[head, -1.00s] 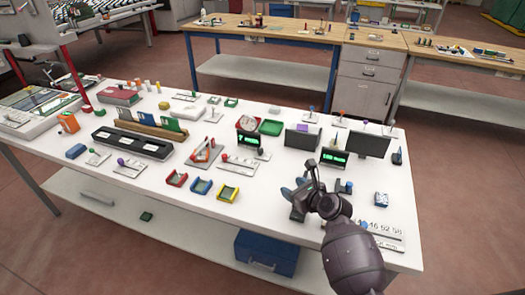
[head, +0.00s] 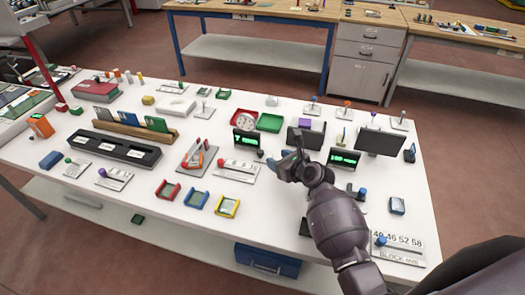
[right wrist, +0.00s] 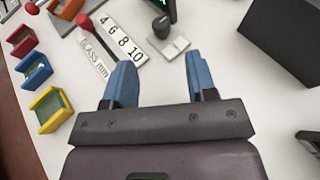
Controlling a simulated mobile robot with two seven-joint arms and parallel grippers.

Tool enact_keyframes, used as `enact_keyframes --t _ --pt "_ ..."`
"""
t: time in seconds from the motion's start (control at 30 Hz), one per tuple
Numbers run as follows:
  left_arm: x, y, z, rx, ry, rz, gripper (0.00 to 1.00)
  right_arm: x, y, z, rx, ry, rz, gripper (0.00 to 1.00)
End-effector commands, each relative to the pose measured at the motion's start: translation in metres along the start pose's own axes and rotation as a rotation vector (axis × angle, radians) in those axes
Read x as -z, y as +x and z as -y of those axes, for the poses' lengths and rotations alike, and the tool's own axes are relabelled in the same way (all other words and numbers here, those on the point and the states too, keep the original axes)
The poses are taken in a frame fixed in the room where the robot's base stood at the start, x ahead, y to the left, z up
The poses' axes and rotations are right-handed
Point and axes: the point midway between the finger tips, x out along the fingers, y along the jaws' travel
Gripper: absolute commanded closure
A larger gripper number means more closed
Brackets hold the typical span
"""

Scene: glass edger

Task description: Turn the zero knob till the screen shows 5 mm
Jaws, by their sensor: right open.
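A dark knob (right wrist: 161,27) stands on a small grey plate (right wrist: 170,47) at the top of the right wrist view, beside a partly cut-off screen (right wrist: 172,10) with green marks. In the head view, one small dark screen with green digits (head: 246,139) stands left of my right gripper (head: 284,164), and another green-lit screen (head: 345,158) stands right of it. The digits are too small to read surely. My right gripper is open, with its two blue fingertips (right wrist: 160,76) apart and nothing between them. The knob lies ahead of them, untouched. My left gripper is out of view.
A plate marked 4 6 8 10 with a red-tipped lever (right wrist: 112,45) lies left of the knob. Red, blue and yellow trays (head: 227,206) stand left of my gripper. A dark box (right wrist: 285,40) is close on the right.

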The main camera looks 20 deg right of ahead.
Motion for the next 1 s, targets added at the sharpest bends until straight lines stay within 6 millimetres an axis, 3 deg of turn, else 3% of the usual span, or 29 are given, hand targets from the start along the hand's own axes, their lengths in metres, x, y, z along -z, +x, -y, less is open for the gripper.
enact_keyframes --t 0.5,0.7,1.0 --pt "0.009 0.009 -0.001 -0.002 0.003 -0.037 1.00 0.000 0.072 0.000 -0.002 -0.001 0.001 0.48" --pt "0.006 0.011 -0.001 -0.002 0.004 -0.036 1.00 -0.001 0.084 0.000 -0.001 -0.001 0.001 0.48" --pt "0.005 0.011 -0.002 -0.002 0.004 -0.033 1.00 -0.001 0.087 0.000 0.000 -0.001 0.000 0.48"
